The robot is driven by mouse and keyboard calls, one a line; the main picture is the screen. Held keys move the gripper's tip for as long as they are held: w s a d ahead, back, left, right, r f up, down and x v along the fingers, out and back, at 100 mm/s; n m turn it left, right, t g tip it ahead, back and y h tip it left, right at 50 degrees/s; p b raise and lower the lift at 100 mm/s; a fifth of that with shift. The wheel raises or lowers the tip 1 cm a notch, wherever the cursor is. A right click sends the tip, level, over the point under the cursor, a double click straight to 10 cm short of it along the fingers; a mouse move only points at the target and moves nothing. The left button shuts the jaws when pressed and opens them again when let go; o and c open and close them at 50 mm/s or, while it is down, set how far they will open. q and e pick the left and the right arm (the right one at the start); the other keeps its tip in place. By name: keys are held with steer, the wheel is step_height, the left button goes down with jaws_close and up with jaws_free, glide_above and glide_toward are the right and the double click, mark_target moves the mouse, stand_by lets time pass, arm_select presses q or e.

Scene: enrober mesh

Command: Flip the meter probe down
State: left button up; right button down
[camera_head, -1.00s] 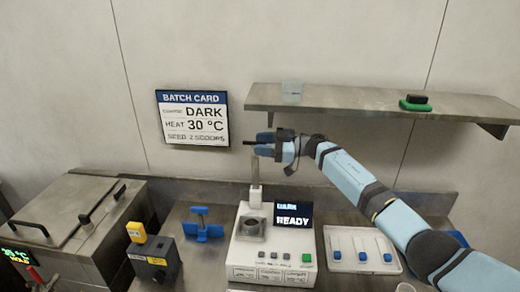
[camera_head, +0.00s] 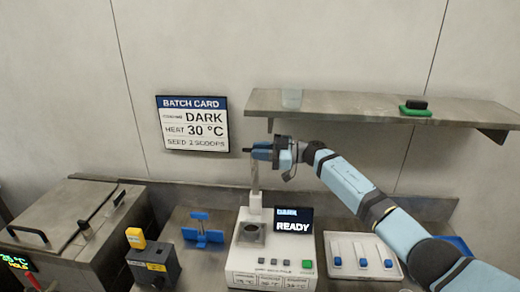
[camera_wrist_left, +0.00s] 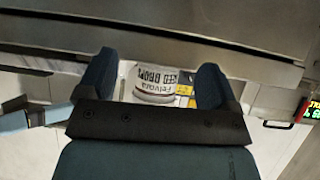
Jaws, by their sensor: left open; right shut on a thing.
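The meter (camera_head: 270,262) is a white box on the counter with a dark display (camera_head: 293,220) reading DARK and READY. A round cup well (camera_head: 250,231) is in its top. The probe arm (camera_head: 255,178) stands upright from the post at the meter's back. My right gripper (camera_head: 256,152) is shut at the top of the upright probe arm, with its fingers pointing left. My left gripper is outside the head view. In the left wrist view my left gripper (camera_wrist_left: 158,75) is open, and a white tub labelled seed drops (camera_wrist_left: 155,82) shows beyond its fingers.
Left of the meter are a blue stand (camera_head: 202,230), a dark box with a yellow knob (camera_head: 153,262) and a lidded steel tank (camera_head: 60,225). A white tray (camera_head: 360,258) lies at the right.

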steer(key=s+a+f+n, duration=0.1)
steer(key=s+f+n, duration=0.3)
steer(key=s+n, duration=0.2)
steer(key=shift+s+a+n, duration=0.3)
steer(key=shift+s+a, duration=0.05)
steer(key=shift+s, duration=1)
